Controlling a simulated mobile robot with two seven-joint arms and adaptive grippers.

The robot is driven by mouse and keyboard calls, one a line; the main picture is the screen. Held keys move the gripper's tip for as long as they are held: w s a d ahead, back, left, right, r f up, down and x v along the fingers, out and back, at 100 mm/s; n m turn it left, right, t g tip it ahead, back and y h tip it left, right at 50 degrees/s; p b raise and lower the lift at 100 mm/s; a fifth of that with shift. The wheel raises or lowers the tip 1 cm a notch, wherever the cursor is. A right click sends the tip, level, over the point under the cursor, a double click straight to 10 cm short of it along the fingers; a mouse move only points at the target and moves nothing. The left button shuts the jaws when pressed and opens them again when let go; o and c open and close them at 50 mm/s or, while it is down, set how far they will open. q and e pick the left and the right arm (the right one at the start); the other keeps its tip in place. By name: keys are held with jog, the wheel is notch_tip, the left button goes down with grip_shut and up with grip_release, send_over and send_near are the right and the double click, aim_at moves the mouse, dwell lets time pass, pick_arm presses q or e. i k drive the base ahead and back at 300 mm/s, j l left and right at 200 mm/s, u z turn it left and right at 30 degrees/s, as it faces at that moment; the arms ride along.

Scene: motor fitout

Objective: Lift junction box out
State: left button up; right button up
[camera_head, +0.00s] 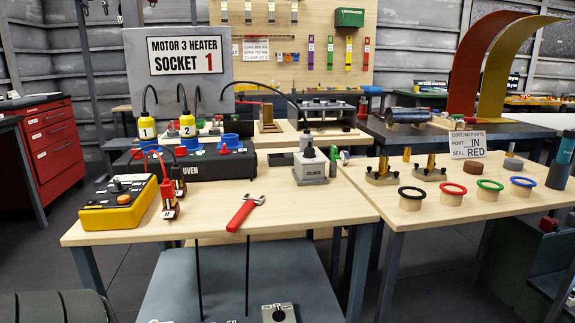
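No thing in view is clearly marked as the junction box. A small grey box (311,167) with a dark knobbed stem on top and a small label stands upright near the right end of the front wooden table (300,215). Another small grey box with a dark round knob (278,313) sits low on the grey lower shelf (250,275), cut off by the bottom edge. I cannot tell whether either is the junction box. Neither of my grippers is in view.
A yellow multimeter (117,203) with red probes, a black case (190,163) and a red wrench (245,212) lie on the front table. The right table (430,215) holds coloured rings and brass fittings.

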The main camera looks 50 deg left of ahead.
aim_at(307, 168)
jog(key=u, duration=1.3)
jog(key=l+u, duration=0.25)
jog(key=l, duration=0.9)
jog(key=l+u, duration=0.2)
jog(key=l, duration=0.9)
